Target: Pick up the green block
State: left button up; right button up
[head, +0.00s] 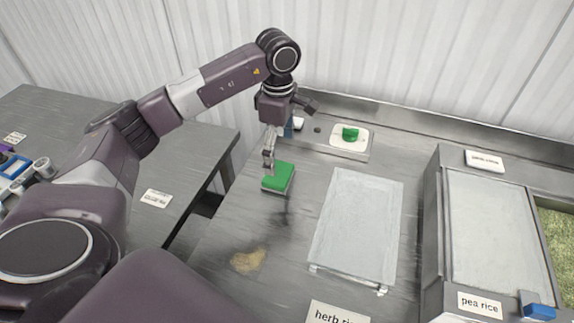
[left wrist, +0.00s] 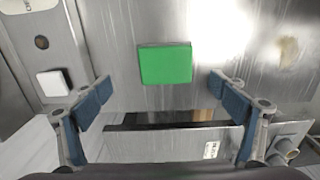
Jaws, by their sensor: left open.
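The green block (head: 278,177) is a flat square piece with a pale lower edge, lying on the metal counter just below my left gripper (head: 269,158) in the head view. In the left wrist view the green block (left wrist: 165,64) lies ahead of and between the two blue-padded fingers of my left gripper (left wrist: 160,95). The fingers are spread wide and neither appears to touch the block. My right gripper is in neither view.
A white tray (head: 335,143) with a green piece (head: 350,133) stands at the back. A metal container (head: 432,230) labelled pea rice stands further right. A brownish patch (head: 247,261) marks the counter. A gap separates the left table (head: 190,160).

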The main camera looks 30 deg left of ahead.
aim_at(279, 172)
pick_arm(q)
jog(key=shift+s+f+p, duration=0.3)
jog(key=shift+f, duration=0.55)
jog(key=f+p, duration=0.2)
jog(key=f, duration=0.2)
jog(key=shift+s+f, duration=0.15)
jog(key=shift+s, duration=0.05)
jog(key=shift+f, duration=0.5)
jog(key=c, duration=1.2)
jog(key=shift+c, duration=0.6)
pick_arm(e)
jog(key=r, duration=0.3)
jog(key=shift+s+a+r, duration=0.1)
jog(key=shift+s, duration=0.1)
pick_arm(q)
jog(key=shift+r, duration=0.1)
jog(key=shift+w, duration=0.1)
